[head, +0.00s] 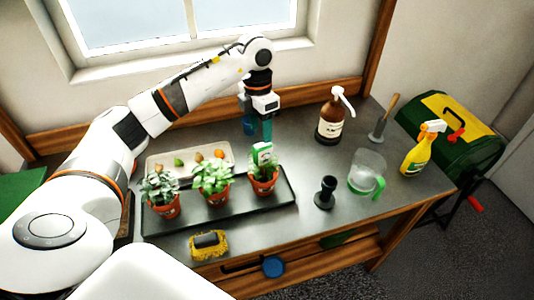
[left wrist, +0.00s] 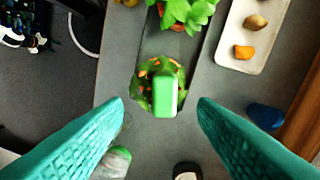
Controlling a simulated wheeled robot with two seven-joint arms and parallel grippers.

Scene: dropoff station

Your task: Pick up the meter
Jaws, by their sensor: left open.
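The meter (head: 262,153) is a small green and white block standing in the rightmost potted plant (head: 264,182) on the black tray. In the left wrist view the meter (left wrist: 165,96) shows from above, its green side and a white face visible, with leaves and pot around it. My left gripper (head: 266,141) has teal fingers pointing down, close above and behind the meter. In the left wrist view the open fingers (left wrist: 161,103) lie to either side of the meter, which appears just beyond the tips. Nothing is between the fingers. My right gripper is not in view.
Two more potted plants (head: 212,178) stand left on the black tray (head: 232,213). Behind is a pale tray (head: 152,160) of small round items. A brown pump bottle (head: 330,128), jug (head: 366,172), black tamper-like object (head: 326,192) and yellow spray bottle (head: 419,155) stand right.

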